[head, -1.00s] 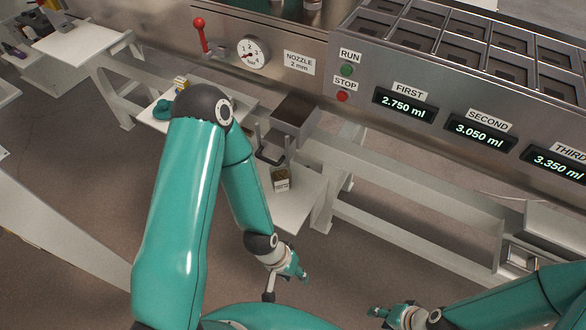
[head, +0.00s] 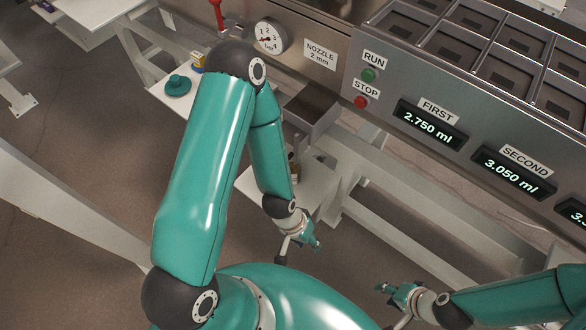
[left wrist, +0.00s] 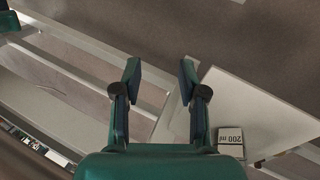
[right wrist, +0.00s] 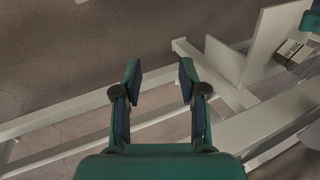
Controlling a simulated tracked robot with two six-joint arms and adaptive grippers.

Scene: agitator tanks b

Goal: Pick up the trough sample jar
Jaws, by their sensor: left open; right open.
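A small container with a white "200 ml" label, which looks like the sample jar (left wrist: 230,141), stands on a pale shelf (left wrist: 262,118) in the left wrist view, beyond and right of my left fingers. The jar also shows near the upper right of the right wrist view (right wrist: 292,53). In the head view it is mostly hidden behind my left forearm; only a sliver (head: 296,172) seems to show. My left gripper (head: 318,243) is open and empty, in front of the shelf and apart from the jar. My right gripper (head: 381,289) is open and empty, farther right.
A metal trough (head: 312,108) juts from the machine above the jar's shelf. A teal object (head: 178,86) and a small yellow item (head: 197,62) sit on another shelf at the left. White frame beams (head: 400,200) run below the machine.

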